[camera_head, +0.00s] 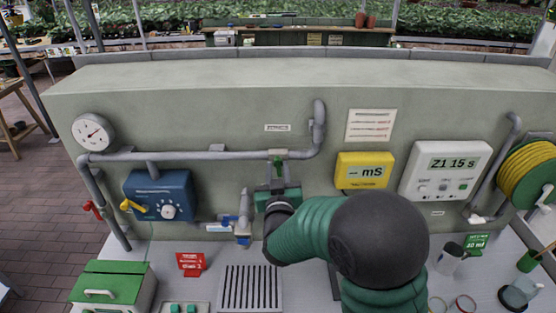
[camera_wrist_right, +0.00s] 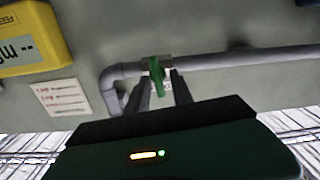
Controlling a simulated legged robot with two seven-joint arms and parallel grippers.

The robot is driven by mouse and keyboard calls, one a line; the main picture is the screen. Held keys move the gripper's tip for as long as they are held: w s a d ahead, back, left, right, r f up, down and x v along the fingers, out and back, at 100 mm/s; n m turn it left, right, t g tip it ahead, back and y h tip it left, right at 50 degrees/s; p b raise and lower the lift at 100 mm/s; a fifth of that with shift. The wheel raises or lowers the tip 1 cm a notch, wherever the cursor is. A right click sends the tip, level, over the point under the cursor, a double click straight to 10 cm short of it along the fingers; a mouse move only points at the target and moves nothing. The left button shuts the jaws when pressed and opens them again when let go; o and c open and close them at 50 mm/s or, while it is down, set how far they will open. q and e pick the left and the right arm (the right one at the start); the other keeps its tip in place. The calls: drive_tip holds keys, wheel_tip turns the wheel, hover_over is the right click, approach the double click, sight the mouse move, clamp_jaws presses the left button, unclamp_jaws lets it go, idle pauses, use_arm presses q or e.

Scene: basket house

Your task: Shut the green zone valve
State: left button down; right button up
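The green zone valve (camera_head: 279,155) sits on the upper grey pipe along the wall, left of the pipe's upward bend. In the right wrist view its green handle (camera_wrist_right: 157,78) appears crosswise to the pipe. My right gripper (camera_head: 278,172) is just below the valve in the head view. In the right wrist view its two dark fingers (camera_wrist_right: 162,88) are apart, one on each side of the handle. I cannot tell whether either finger touches it. The gripper body hides the wall below the valve. My left gripper is not in view.
A blue box (camera_head: 160,197), yellow mS meter (camera_head: 362,171) and white controller (camera_head: 445,171) are on the wall. A blue-handled fitting (camera_head: 243,218) stands left of my right gripper. The grey bench holds a green-lidded box (camera_head: 112,283), a red sign (camera_head: 190,264) and a slotted grate (camera_head: 250,288).

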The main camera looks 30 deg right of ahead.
drive_tip(key=shift+s+d, duration=0.15)
drive_tip(key=shift+d, duration=0.3)
drive_tip(key=shift+w+a, duration=0.25)
drive_tip(key=shift+w, duration=0.05)
drive_tip(key=c, duration=0.4)
drive_tip(key=shift+a, duration=0.1)
clamp_jaws()
drive_tip(key=shift+f, duration=0.1)
drive_tip(key=shift+d+f+m+b, duration=0.2)
drive_tip(key=shift+m+b, duration=0.1)
drive_tip(key=shift+b, duration=0.4)
drive_tip(key=shift+m+b, duration=0.35)
drive_tip(key=shift+m, duration=0.05)
drive_tip(key=shift+a+r, duration=0.1)
drive_tip(key=shift+r, duration=0.15)
drive_tip(key=shift+o, duration=2)
unclamp_jaws()
drive_tip(key=shift+s, duration=0.1)
